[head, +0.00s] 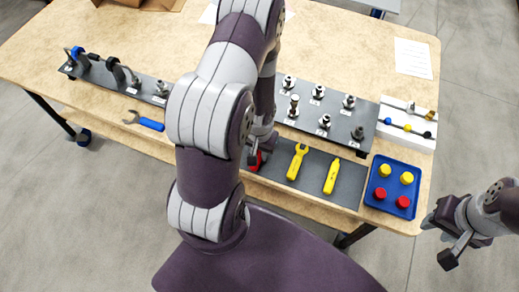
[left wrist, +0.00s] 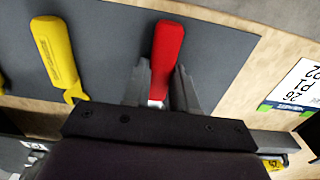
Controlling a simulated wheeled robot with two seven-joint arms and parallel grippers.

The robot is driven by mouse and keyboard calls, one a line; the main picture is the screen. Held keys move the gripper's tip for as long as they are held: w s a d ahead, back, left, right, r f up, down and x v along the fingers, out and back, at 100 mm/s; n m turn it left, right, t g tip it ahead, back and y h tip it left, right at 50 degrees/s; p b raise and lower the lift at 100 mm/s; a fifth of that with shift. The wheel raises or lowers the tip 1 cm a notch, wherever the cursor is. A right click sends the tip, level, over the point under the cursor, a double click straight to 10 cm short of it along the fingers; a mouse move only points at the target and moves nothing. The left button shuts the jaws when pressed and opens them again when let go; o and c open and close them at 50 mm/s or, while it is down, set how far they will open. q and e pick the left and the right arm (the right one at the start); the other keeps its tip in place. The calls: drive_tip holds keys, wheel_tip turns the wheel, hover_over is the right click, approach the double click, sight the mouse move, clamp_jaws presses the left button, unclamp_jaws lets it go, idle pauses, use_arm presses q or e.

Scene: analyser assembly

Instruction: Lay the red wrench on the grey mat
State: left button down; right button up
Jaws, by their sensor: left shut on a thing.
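The red wrench (head: 254,161) is mostly hidden behind my left arm in the head view. In the left wrist view its red handle (left wrist: 168,50) points away from me between the fingers of my left gripper (left wrist: 163,88). The mat (head: 315,178) also shows in the head view. My right gripper (head: 438,239) is open and empty, off the table's right side.
A yellow wrench (head: 298,161) and a yellow tool (head: 332,177) lie on the mat. A blue-handled wrench (head: 146,122) lies on the table to the left. A blue tray (head: 388,207) with red and yellow caps is at right. A plate with metal fittings (head: 337,127) stands behind the mat.

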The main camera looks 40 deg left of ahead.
use_arm(q)
drive_tip(key=c, duration=0.8)
unclamp_jaws()
wheel_tip(320, 180, up, 13)
drive_tip(key=p, duration=0.9)
drive_tip(key=shift+f, duration=0.1)
drive_tip(key=shift+f, duration=0.1)
drive_tip(key=shift+s, duration=0.15)
